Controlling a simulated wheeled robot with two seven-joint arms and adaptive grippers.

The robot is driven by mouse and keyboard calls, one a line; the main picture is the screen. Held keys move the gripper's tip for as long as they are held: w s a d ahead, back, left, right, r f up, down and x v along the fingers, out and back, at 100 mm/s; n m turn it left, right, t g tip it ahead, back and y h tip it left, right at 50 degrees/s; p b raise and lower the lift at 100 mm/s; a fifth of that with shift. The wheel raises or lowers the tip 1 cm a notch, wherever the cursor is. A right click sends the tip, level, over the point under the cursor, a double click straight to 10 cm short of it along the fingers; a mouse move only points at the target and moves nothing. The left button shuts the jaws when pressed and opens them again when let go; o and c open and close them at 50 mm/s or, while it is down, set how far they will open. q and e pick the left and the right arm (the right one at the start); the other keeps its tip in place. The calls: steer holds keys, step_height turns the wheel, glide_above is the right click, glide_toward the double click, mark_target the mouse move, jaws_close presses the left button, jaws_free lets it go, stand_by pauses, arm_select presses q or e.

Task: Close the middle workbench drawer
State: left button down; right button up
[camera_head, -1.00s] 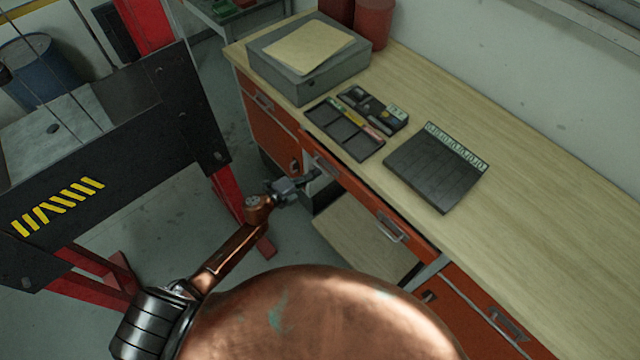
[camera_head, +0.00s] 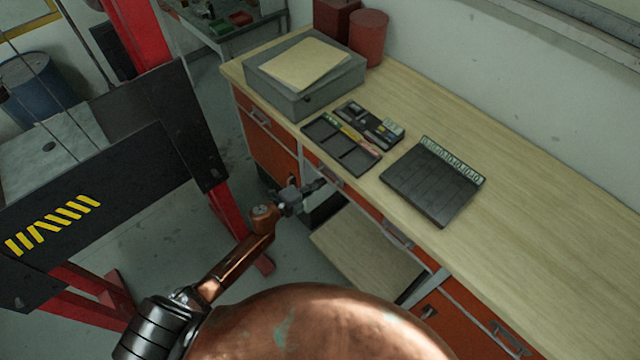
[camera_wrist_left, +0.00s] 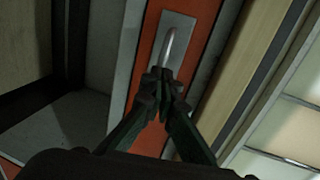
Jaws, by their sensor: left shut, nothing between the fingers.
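The middle drawer (camera_head: 370,212) is the long orange front under the bench top, between the left and right cabinets. In the head view its front sits close under the bench edge, with no clear gap showing. My left gripper (camera_head: 320,185) is at the left part of this front, by its left handle (camera_head: 329,175). In the left wrist view my left gripper (camera_wrist_left: 163,84) is shut and empty, its tips against or just in front of the lower end of the metal handle (camera_wrist_left: 172,45); I cannot tell if they touch. My right gripper is not in view.
The bench top (camera_head: 520,240) holds a grey box (camera_head: 300,95), a tray (camera_head: 340,145) and a black case (camera_head: 435,180). A lower shelf (camera_head: 365,250) is below the drawer. A black and red lift (camera_head: 90,200) stands left, with floor between.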

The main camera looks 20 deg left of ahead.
arm_select(q)
steer(key=v, duration=1.4)
steer(key=shift+p, duration=0.4)
steer(key=s+a+f+n+g+y, duration=0.1)
steer(key=s+a+f+n+y, duration=0.3)
steer(key=f, duration=0.6)
steer(key=s+a+f+n+g+y, duration=0.1)
steer(key=a+f+n, duration=0.4)
steer(key=f, duration=0.4)
steer(key=s+a+f+n+g+y, duration=0.3)
steer(key=s+f+n, duration=0.2)
steer(key=s+f, duration=0.75)
steer(key=s+d+f+n+g, duration=0.2)
steer(key=s+f, duration=0.4)
steer(key=s, duration=0.5)
steer(key=s+d+f+n+g, duration=0.3)
steer(key=s+f, duration=0.4)
steer(key=s, duration=0.4)
steer(key=s+d+f+n+g, duration=0.2)
steer(key=s+f, duration=0.5)
steer(key=s, duration=0.4)
steer(key=shift+s+d+n+g, duration=0.15)
steer(key=shift+d+n+g, duration=0.25)
steer(key=shift+n, duration=0.3)
